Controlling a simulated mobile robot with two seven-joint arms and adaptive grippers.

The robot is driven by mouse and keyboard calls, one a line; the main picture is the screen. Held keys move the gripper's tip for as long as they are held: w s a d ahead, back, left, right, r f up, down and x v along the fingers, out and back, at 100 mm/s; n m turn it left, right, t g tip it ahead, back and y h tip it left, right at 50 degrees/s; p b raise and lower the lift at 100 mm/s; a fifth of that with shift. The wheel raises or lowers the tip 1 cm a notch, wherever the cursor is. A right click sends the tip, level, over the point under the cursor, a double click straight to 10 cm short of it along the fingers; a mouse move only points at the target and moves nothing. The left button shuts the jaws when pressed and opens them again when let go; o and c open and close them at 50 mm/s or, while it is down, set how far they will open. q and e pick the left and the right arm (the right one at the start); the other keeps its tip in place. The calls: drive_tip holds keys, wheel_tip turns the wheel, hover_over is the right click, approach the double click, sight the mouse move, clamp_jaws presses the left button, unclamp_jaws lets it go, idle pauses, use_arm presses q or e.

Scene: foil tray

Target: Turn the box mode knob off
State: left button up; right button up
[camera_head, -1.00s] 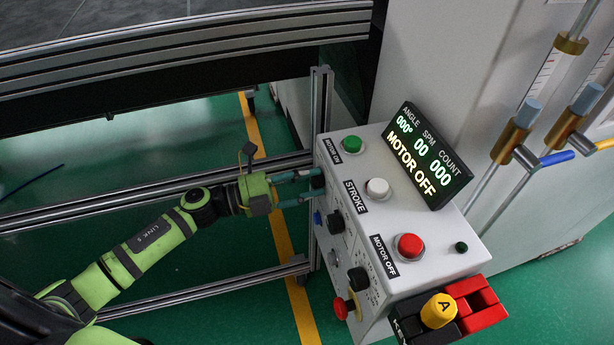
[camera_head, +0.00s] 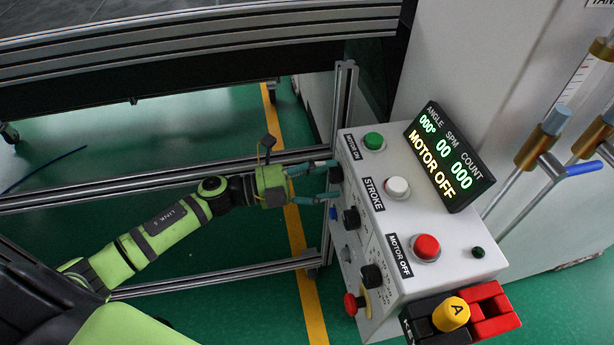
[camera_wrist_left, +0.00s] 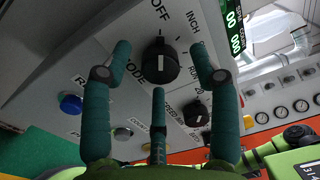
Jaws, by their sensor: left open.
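The mode knob (camera_wrist_left: 160,66) is a round black knob on the control box's front panel, in the upper middle of the left wrist view. A pale mark shows near its upper edge, on the side of the printed OFF. In the head view the left gripper (camera_head: 334,180) reaches the panel from the left. My right gripper is not in view.
The box top carries a green button (camera_head: 373,141), a white button (camera_head: 397,187), a red button (camera_head: 427,247) and a display (camera_head: 449,158) reading MOTOR OFF. Another black knob (camera_wrist_left: 197,112) and a blue button (camera_wrist_left: 71,103) are near my fingers. A metal rail (camera_head: 150,186) runs behind my arm.

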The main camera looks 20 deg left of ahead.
use_arm(q)
drive_tip(key=v, duration=1.1)
drive_tip(key=shift+a, duration=0.25)
drive_tip(key=shift+s, duration=0.15)
